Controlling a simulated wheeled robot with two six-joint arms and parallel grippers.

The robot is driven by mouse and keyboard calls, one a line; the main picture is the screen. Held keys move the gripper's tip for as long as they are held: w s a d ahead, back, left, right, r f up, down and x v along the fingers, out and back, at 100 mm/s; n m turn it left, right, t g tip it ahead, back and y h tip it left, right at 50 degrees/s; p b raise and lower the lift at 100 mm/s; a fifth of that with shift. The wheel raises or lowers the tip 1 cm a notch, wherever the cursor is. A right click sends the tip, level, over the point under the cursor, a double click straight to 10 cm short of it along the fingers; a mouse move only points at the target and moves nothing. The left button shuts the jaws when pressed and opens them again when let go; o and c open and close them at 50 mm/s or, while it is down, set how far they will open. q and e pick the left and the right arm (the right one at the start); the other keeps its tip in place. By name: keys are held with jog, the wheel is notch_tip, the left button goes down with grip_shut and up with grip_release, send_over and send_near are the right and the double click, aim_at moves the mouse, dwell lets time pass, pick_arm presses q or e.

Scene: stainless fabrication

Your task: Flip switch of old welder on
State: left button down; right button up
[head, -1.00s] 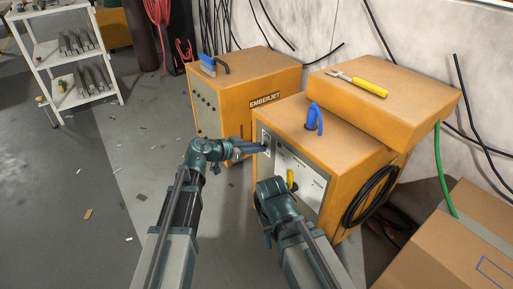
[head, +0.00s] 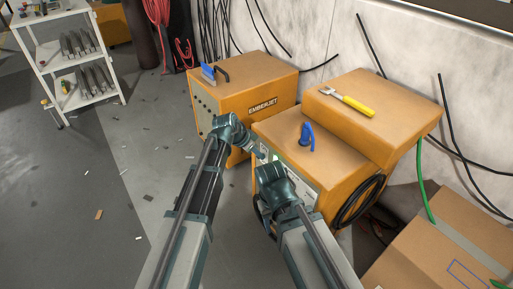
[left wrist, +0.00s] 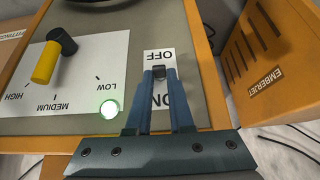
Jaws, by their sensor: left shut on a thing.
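The orange welder (head: 300,125) stands in front of me. In the left wrist view its grey panel (left wrist: 30,125) carries a white OFF/ON plate (left wrist: 161,57), upside down in the picture, with a small dark switch (left wrist: 158,72). My left gripper (left wrist: 159,76) is shut on the switch; it also shows in the head view (head: 256,154). The fingers cover part of the plate. A round lamp (left wrist: 109,109) glows green. A yellow and black knob (left wrist: 52,58) sits on the dial plate. My right arm is close to the welder's front; its fingers are hidden.
A second orange welder marked EMBERJET (head: 245,85) stands behind left. A cardboard box (head: 445,255) is at right, a white shelf (head: 62,52) far left. Floor at left is mostly open.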

pick_arm(q)
jog(key=shift+w+d+r+g+y+p, duration=0.25)
jog(key=shift+g+y+p, duration=0.25)
jog(key=shift+y+p, duration=0.25)
jog(key=shift+s, duration=0.1)
jog(key=c, duration=0.8)
grip_release()
jog(key=p+v, duration=1.3)
jog(key=v, duration=0.1)
